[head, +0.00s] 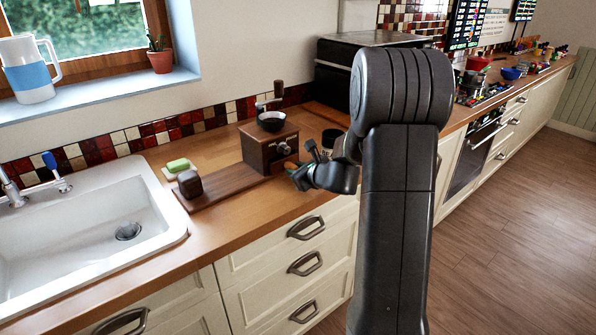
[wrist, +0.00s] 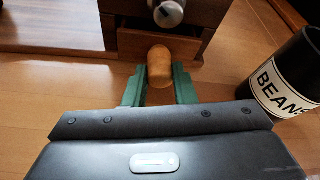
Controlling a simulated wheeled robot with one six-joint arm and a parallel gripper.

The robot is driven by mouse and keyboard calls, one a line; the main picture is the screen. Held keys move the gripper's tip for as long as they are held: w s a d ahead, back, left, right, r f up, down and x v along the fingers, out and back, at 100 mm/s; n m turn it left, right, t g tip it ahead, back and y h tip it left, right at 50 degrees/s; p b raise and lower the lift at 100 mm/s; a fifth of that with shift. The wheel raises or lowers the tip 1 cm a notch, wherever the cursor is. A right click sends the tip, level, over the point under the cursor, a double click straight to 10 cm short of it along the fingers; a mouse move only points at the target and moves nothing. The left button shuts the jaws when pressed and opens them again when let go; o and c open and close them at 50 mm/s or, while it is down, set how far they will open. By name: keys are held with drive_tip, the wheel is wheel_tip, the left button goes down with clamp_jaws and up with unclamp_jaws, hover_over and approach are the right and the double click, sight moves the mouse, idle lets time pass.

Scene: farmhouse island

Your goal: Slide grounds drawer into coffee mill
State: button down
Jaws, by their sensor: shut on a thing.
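The coffee mill (head: 262,150) is a dark wooden box with a bowl and crank on top, standing on a long wooden board. In the wrist view the mill (wrist: 205,12) shows a round metal knob above its lower opening. The grounds drawer (wrist: 130,42) has a lighter brown front at that opening, with a dark gap above it; how deep it sits inside is hidden. Its rounded wooden knob (wrist: 160,66) points toward me. My gripper (wrist: 158,85) is shut on this knob, one green finger on each side. In the head view my gripper (head: 297,176) is at the mill's front right.
A dark canister labelled BEANS (wrist: 285,75) stands close on the right in the wrist view. A dark block (head: 189,184) stands on the board's left end, near a dish with a green-topped sponge (head: 178,166). The sink (head: 110,225) lies left. Counter in front is clear.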

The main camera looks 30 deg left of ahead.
drive_tip(key=shift+w+a, duration=0.3)
drive_tip(key=shift+a, duration=0.6)
drive_tip(key=c, duration=1.1)
unclamp_jaws()
drive_tip(key=shift+d, duration=0.15)
drive_tip(key=shift+s+d+b, duration=0.25)
drive_tip(key=shift+s+d, duration=0.1)
drive_tip(key=shift+d, duration=0.55)
drive_tip(key=shift+s+d+b, duration=0.3)
drive_tip(key=shift+s+d, duration=0.1)
drive_tip(key=shift+d, duration=0.5)
drive_tip(key=shift+s+d+b, duration=0.25)
drive_tip(key=shift+s+d, duration=0.1)
drive_tip(key=shift+d, duration=0.55)
drive_tip(key=shift+w+a+p, duration=0.3)
drive_tip(key=shift+w+a, duration=0.05)
drive_tip(key=shift+a, duration=0.6)
drive_tip(key=shift+w+a+p, duration=0.35)
drive_tip(key=shift+w+a, duration=0.05)
drive_tip(key=shift+a, duration=0.5)
drive_tip(key=shift+w+a+p, duration=0.3)
drive_tip(key=shift+w+a, duration=0.05)
drive_tip(key=shift+a, duration=0.6)
